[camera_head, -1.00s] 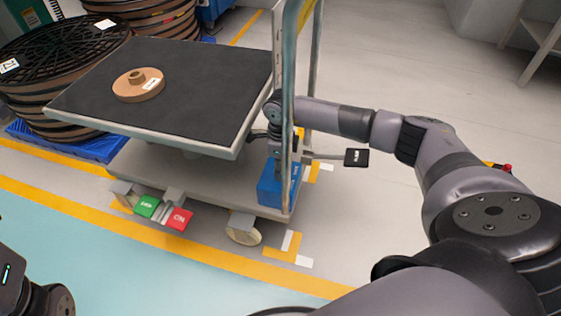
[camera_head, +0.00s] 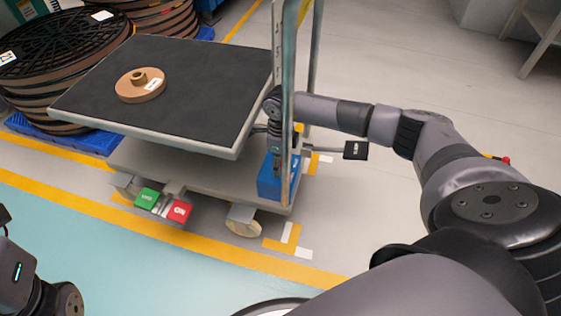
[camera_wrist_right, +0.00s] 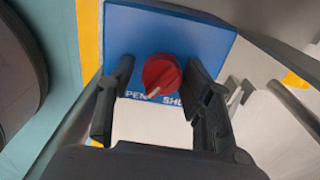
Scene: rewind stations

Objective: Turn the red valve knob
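The red valve knob (camera_wrist_right: 161,74) sits on a blue panel (camera_wrist_right: 126,28) in the right wrist view. The panel carries white lettering, partly covered, reading like OPEN and SHUT. The knob's pale pointer mark faces down and left, toward the OPEN side. My right gripper (camera_wrist_right: 158,66) is open, with one finger on each side of the knob and visible gaps to it. In the head view the blue box (camera_head: 270,187) is low on the cart, beneath my right gripper (camera_head: 277,165); the knob is hidden there. Only part of my left arm shows at bottom left; its gripper is out of view.
The cart's upright post (camera_head: 287,90) stands close to my right arm. The dark cart top (camera_head: 200,90) holds a brown spool (camera_head: 140,85). Green (camera_head: 147,198) and red (camera_head: 180,211) pedals sit at the cart base. Large reels (camera_head: 50,60) stand left. Floor at right is open.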

